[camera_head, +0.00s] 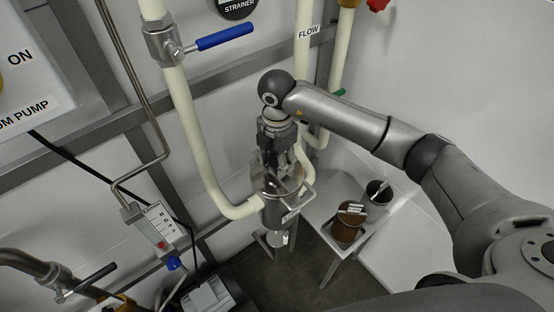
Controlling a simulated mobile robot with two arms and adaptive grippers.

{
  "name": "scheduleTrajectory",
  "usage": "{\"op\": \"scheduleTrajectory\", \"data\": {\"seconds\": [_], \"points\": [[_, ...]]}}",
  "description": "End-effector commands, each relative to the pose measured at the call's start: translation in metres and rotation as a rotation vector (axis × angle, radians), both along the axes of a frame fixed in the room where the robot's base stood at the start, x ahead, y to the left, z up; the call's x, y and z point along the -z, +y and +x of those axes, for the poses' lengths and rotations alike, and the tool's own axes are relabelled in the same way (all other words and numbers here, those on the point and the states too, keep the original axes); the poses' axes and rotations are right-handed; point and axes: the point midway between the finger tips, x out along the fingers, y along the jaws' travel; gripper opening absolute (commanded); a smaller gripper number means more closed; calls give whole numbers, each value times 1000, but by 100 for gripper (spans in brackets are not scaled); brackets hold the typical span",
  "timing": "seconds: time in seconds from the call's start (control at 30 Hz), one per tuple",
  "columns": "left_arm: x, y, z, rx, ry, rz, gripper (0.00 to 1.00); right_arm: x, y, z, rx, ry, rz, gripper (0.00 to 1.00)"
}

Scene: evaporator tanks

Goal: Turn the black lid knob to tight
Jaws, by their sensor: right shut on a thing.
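My right gripper (281,163) points down from the wrist onto the lid (268,187) of a metal strainer housing (276,216). Its fingers are shut at the middle of the lid, where the black lid knob sits. The knob itself is hidden by the fingers, so its turn position cannot be seen. The housing stands upright with cream pipes joining it. My left gripper is out of view.
A blue-handled valve (223,38) is on the cream pipe (196,130) left of my right arm. A small table (318,218) at right holds a brown-filled jar (348,228) and a dark cup (377,197). A flow meter (155,225) is at left.

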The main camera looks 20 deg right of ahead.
Motion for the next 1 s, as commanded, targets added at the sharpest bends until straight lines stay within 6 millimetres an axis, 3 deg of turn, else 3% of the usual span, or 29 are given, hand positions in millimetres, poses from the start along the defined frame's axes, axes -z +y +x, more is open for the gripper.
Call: {"op": "scheduleTrajectory", "data": {"seconds": [0.6,1.0], "points": [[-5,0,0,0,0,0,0,-3,-1,2,579,-5,1,21],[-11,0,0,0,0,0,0,-3,-1,2,835,-5,2,21]]}}
